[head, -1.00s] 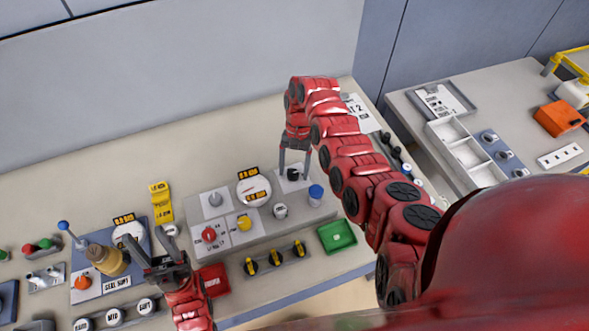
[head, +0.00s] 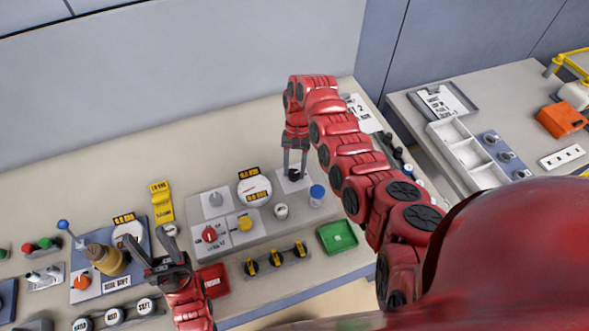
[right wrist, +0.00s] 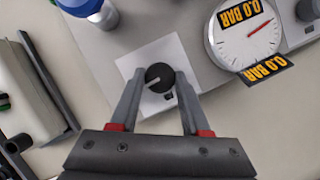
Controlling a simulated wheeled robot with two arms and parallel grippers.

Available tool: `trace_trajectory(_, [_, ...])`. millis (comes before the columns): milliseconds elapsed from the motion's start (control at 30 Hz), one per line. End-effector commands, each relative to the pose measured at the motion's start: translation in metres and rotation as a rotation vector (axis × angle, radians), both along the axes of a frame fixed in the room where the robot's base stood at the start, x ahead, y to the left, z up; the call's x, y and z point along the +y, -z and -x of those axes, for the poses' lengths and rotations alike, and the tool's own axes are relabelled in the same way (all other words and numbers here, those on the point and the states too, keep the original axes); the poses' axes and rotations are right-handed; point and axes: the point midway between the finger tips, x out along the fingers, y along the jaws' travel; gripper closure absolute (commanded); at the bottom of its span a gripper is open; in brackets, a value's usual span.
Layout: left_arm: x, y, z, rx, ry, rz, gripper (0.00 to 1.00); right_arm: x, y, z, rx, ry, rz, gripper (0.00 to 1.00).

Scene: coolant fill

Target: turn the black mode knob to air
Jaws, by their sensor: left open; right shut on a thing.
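The black mode knob (head: 294,175) sits on a white plate (right wrist: 176,58) at the back right of the grey panel. It also shows in the right wrist view (right wrist: 160,77), with a light pointer mark facing lower left in that picture. My right gripper (head: 295,172) points down over it, with one finger on each side, shut on the knob. The lettering on the plate is too small or hidden to read. My left gripper (head: 157,248) is open and empty, near the brown-capped bottle (head: 108,259) at the front left.
A round gauge (head: 254,190) reading 0.0 bar stands left of the knob. A blue-capped part (head: 317,192) stands close at its front right. Red (head: 209,234) and yellow (head: 244,223) knobs sit further left. A green tray (head: 337,237) lies in front.

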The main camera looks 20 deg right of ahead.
Motion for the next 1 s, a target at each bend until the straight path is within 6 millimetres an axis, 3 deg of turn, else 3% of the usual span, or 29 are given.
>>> trace_trajectory(433, [0.0,0.026,0.0,0.0,0.0,0.0,0.5,0.002,0.002,-0.001,0.0,-0.358,0.002,1.0])
trace_trajectory(1000, [0.0,0.026,0.0,0.0,0.0,0.0,0.5,0.005,-0.001,0.001,0.006,-0.902,0.001,1.0])
